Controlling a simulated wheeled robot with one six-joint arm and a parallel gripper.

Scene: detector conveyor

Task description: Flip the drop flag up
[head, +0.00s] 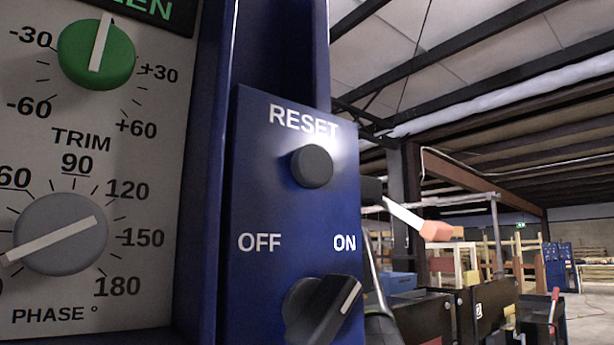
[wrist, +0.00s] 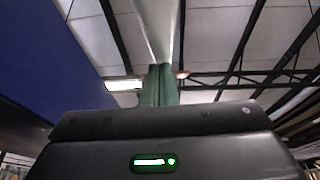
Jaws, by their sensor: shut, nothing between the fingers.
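The drop flag, a white arm with an orange-pink tip (head: 434,231), sticks out from a dark mount on the right side of the blue control box (head: 290,215). It slants down to the right. My gripper (wrist: 160,72) points up toward the roof in the wrist view, its greenish fingers shut and empty. A slim grey-green shape low beside the box in the head view looks like part of my gripper, below the flag and partly hidden by the box. A small reddish spot by the fingertips in the wrist view may be the flag; I cannot tell whether they touch.
The blue box carries a black RESET button (head: 312,166) and an OFF/ON rotary switch (head: 321,309) turned toward ON. To its left is a panel with a green TRIM knob (head: 96,54) and a grey PHASE knob (head: 61,234). Dark machinery stands at the lower right.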

